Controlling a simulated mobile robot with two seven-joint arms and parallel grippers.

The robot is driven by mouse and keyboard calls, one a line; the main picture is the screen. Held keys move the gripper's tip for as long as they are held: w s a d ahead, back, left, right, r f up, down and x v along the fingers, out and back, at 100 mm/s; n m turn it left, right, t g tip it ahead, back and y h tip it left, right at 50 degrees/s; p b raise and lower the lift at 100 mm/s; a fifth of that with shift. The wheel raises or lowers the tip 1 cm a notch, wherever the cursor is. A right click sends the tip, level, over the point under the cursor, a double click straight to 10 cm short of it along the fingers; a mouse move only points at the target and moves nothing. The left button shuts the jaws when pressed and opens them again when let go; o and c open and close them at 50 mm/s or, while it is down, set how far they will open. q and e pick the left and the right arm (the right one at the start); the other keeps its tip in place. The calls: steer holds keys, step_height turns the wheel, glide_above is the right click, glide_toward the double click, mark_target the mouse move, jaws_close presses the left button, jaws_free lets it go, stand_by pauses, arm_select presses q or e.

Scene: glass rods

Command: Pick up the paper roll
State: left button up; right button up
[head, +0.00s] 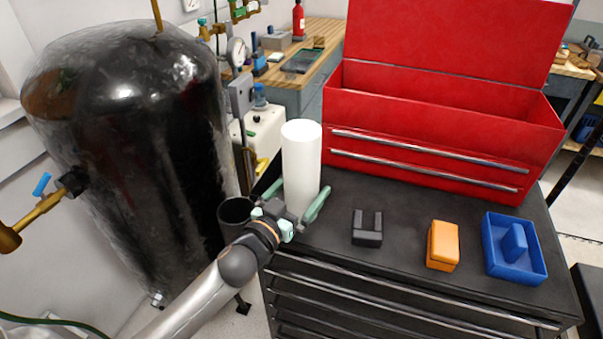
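The paper roll (301,155) is a tall white cylinder standing upright on the black top of the tool cabinet, at its back left corner. My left gripper (303,189) reaches in from the lower left, low down at the roll. Its green fingers are spread wide, one on each side of the roll's lower part. The gripper looks open; whether either finger touches the roll is hard to tell. The gripper's body hides part of the roll's foot. My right gripper is out of view.
A red toolbox (430,125) with its lid up stands behind. A black block (367,229), an orange block (442,246) and a blue tray (521,271) lie on the cabinet top (400,205) to the right. A large black tank (130,150) stands at left, with a dark cylinder (236,211) beside it.

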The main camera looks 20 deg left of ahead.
arm_select(q)
steer(key=shift+c, duration=0.2)
steer(key=c, duration=1.4)
steer(key=shift+r, duration=0.15)
